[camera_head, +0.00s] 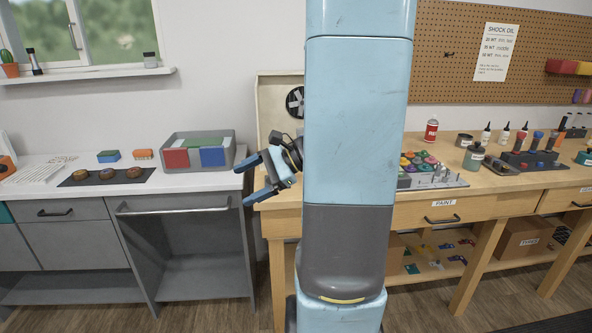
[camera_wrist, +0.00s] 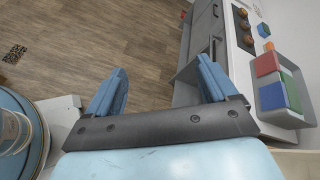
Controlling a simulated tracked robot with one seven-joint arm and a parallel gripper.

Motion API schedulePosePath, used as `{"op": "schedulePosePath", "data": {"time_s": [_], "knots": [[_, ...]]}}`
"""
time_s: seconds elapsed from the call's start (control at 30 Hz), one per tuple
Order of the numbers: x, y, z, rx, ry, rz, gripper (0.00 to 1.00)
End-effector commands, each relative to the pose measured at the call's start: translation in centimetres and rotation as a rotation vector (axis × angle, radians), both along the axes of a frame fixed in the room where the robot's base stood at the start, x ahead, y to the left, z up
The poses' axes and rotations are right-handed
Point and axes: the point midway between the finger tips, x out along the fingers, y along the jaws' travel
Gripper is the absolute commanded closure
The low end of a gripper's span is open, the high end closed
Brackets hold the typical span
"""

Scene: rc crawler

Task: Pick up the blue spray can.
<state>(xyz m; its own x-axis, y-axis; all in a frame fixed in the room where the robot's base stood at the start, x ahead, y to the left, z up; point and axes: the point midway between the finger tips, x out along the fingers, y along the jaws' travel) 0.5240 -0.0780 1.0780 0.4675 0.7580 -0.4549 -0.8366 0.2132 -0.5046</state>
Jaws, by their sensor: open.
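I cannot make out a blue spray can in either view. My column hides the middle of the wooden workbench in the head view. My gripper (camera_head: 247,181) is open and empty, pointing left beside the bench's left end. In the wrist view my gripper (camera_wrist: 162,72) has its two blue fingers spread apart, with only floor between them. A red can (camera_head: 431,131) stands at the back of the bench, right of my column. A grey-green jar (camera_head: 473,158) stands on the bench farther right.
The wooden workbench (camera_head: 450,192) holds a paint tray, several bottles and racks. A grey counter (camera_head: 120,193) at left holds a grey bin (camera_head: 228,157) with coloured items, sponges and a dark mat with round brown things.

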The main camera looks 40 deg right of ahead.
Motion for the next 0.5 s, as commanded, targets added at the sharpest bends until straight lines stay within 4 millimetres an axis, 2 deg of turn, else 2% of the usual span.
{"op": "schedulePosePath", "data": {"time_s": [0.1, 0.27, 0.37, 0.5], "knots": [[1.8, -4.2, -1.2, 0.162, 0.014, -0.187, 0.14], [3.2, -10.9, -3.1, 0.363, 0.002, -0.446, 0.14], [3.3, -15.6, -4.6, 0.477, -0.018, -0.614, 0.14], [2.2, -22.1, -7.2, 0.616, -0.06, -0.843, 0.14]]}}
